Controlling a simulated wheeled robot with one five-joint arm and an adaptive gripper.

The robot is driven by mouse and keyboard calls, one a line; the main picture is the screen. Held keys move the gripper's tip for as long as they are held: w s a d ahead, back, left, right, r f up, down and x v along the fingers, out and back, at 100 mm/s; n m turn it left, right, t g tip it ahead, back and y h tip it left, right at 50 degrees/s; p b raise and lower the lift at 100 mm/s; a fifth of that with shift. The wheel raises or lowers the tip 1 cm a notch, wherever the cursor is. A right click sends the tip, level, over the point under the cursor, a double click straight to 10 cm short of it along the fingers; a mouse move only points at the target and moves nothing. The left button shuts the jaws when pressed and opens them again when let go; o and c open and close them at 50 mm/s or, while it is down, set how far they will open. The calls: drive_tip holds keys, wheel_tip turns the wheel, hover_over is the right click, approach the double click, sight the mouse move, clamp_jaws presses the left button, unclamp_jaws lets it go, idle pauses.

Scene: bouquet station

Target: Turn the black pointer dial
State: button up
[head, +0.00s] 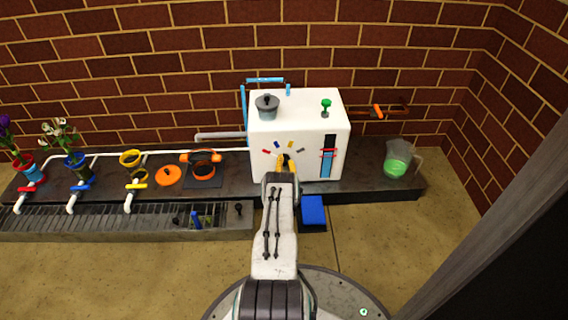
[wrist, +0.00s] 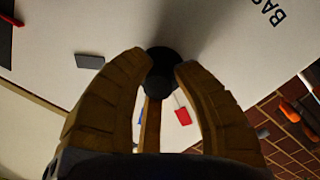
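The black pointer dial (wrist: 161,72) is on the front of a white machine (head: 298,110). In the head view my gripper and its arm hide most of it. Small red, blue, yellow and dark marks fan out above it. My gripper (head: 286,163) has yellow-brown fingers and is at the machine's front face. In the wrist view the fingertips (wrist: 163,65) stand on either side of the dial, close against it. A further finger shows below the dial. I cannot tell whether the fingers press on the dial or are only around it. The pointer's direction is unclear.
A jug of green liquid (head: 398,158) stands at right. A black-lidded pot (head: 267,107) and green knob (head: 326,106) are on top. Taps and flower pots stand at left.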

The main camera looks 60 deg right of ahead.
drive_tip(key=shift+d, duration=0.1)
clamp_jaws()
drive_tip(key=shift+m, duration=2.3)
drive_tip(key=o, duration=0.8)
unclamp_jaws()
drive_tip(key=shift+v, duration=6)
